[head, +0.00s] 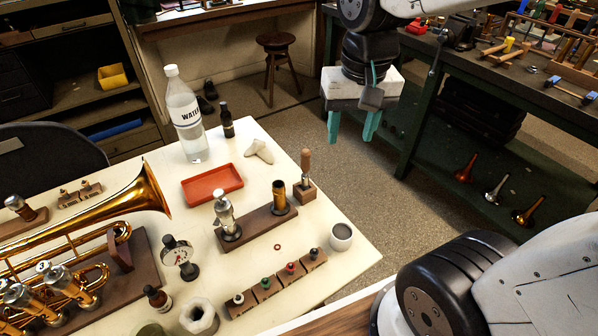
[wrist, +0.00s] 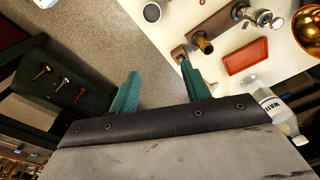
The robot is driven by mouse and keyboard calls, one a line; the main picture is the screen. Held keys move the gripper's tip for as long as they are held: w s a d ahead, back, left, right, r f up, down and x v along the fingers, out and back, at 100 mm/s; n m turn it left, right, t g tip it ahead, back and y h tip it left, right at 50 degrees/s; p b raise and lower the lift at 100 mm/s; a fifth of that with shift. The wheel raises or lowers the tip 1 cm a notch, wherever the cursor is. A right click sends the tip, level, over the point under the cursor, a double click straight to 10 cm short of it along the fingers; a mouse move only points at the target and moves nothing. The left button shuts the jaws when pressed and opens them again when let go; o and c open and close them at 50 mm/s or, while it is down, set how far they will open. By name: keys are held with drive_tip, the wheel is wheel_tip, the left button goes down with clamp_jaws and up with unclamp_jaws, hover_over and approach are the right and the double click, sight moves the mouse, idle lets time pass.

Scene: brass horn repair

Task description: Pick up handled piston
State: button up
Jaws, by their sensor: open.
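The likeliest handled piston is an upright piece with a wooden handle (head: 306,160), standing in a small wooden block (head: 305,193) at the table's right side. Its lower end is hidden in the block. The block also shows in the wrist view (wrist: 179,52), near the tip of the right-hand finger; I cannot make out the handle clearly there. My gripper (head: 352,132) is open and empty, its teal fingers pointing down. In the head view it appears to the upper right of the handled piece, against the floor. The fingers also show in the wrist view (wrist: 160,70).
Beside the block, a wooden stand (head: 257,224) holds a silver valve piece (head: 225,212) and a brass cylinder (head: 280,196). A grey cup (head: 341,236), red tray (head: 212,184), water bottle (head: 184,115) and brass horn (head: 120,215) share the table. A green bench (head: 440,120) stands right.

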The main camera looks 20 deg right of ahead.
sight(305, 160)
drive_tip(key=w+a+f+m, duration=0.1)
drive_tip(key=w+f, duration=0.2)
drive_tip(key=w, duration=0.1)
drive_tip(key=w+a+f+m, duration=0.1)
drive_tip(key=w+f, duration=0.3)
drive_tip(key=w, duration=0.1)
drive_tip(key=w+a+f+m, duration=0.1)
drive_tip(key=w+f, duration=0.2)
drive_tip(key=w, duration=0.1)
drive_tip(key=shift+w+f+m+g, duration=0.15)
drive_tip(key=shift+m+g, duration=0.25)
drive_tip(key=f, duration=0.8)
drive_tip(key=shift+w+d+f, duration=0.2)
drive_tip(key=shift+w+d, duration=0.15)
drive_tip(key=shift+d, duration=0.05)
clamp_jaws()
